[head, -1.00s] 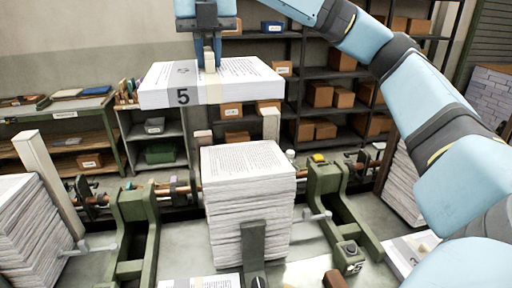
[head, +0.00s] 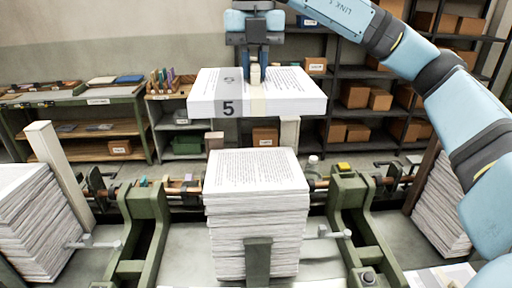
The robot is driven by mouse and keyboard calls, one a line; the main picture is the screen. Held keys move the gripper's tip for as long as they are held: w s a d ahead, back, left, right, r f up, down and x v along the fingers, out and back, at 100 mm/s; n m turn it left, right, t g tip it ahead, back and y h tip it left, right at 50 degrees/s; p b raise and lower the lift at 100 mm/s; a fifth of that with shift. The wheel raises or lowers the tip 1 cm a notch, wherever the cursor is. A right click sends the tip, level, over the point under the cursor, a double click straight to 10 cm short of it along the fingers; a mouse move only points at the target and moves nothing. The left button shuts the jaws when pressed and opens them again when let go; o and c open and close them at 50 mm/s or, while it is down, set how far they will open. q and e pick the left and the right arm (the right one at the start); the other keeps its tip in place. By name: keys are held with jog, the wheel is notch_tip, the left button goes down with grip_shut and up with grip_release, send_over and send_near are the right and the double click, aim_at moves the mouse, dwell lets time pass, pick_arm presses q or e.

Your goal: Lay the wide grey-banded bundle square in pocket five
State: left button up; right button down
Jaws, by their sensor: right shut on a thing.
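The wide bundle (head: 293,92) is a thick block of printed sheets with a grey band marked 5 near its left end. My right gripper (head: 254,76) is shut on its upper far side and holds it level in the air. Below it, a tall stack of paper bundles (head: 257,172) stands upright between green frame arms, with a clear gap under the held bundle. A green upright plate (head: 257,262) stands at the stack's near face. No pocket number can be read on the frame. My left gripper is not in view.
Green frame arms (head: 143,205) and (head: 352,196) flank the stack. More paper stacks stand at left (head: 32,222) and right (head: 440,205). A rod with small clamps runs behind. Shelves with boxes (head: 355,94) and a green bench (head: 70,98) stand at the back.

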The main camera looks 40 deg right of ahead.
aim_at(255, 86)
notch_tip(255, 86, down, 16)
jog(key=shift+d+r+b, duration=0.1)
jog(key=shift+b, duration=0.45)
jog(key=c, duration=1.1)
grip_release()
notch_tip(255, 86, up, 12)
jog(key=shift+p, duration=0.5)
